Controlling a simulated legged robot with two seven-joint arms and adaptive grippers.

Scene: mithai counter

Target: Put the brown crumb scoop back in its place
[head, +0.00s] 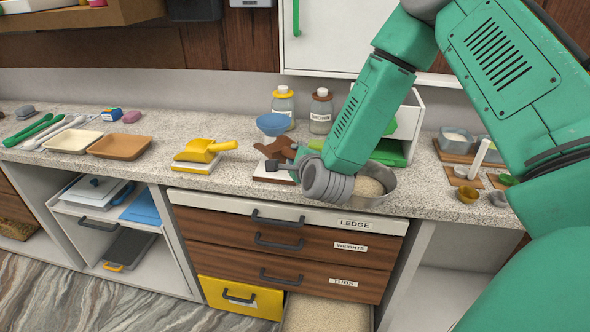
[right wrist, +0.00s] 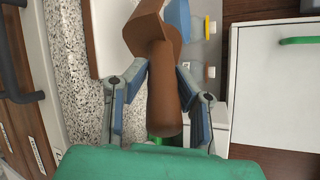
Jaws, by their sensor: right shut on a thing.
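The brown crumb scoop (head: 276,148) is at the middle of the counter in the head view, above or on a small white block (head: 265,177). I cannot tell whether they touch. My right gripper (head: 291,165) is shut on the scoop, partly hidden behind my own wrist. In the right wrist view the scoop's brown handle (right wrist: 164,90) lies between the two fingers of my right gripper (right wrist: 158,100), with its wider scoop end at the top of the picture. My left gripper is not in view.
A yellow scoop (head: 203,150) sits on a similar white block (head: 193,166) to the left. A metal bowl (head: 378,190) of crumbs is just right of my wrist. An open drawer (head: 325,315) shows below.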

